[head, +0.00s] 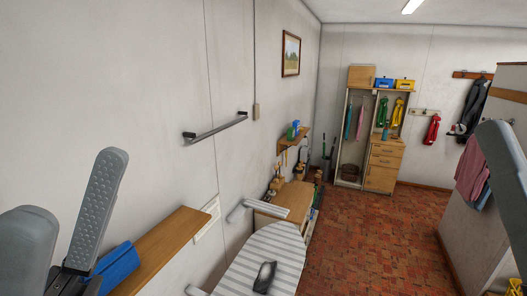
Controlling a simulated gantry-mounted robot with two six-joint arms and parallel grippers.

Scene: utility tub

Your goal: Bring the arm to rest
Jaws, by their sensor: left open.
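My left gripper (72,185) is at the lower left of the head view, pointing up, with its two grey fingers apart and nothing between them. The ridged inner pad of one finger faces the camera. It is close to the camera, in front of the white wall and the near end of a wooden shelf (172,245). A grey rounded part at the right edge looks like a finger of my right gripper (505,165). The rest of it is cut off, so its jaw state does not show.
A blue object (118,264) is on the shelf beside my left gripper. A striped ironing board (262,250) with a dark iron (265,277) stands at the lower middle. A dark rail (217,129) juts from the wall. The red tiled floor (375,240) is mostly clear.

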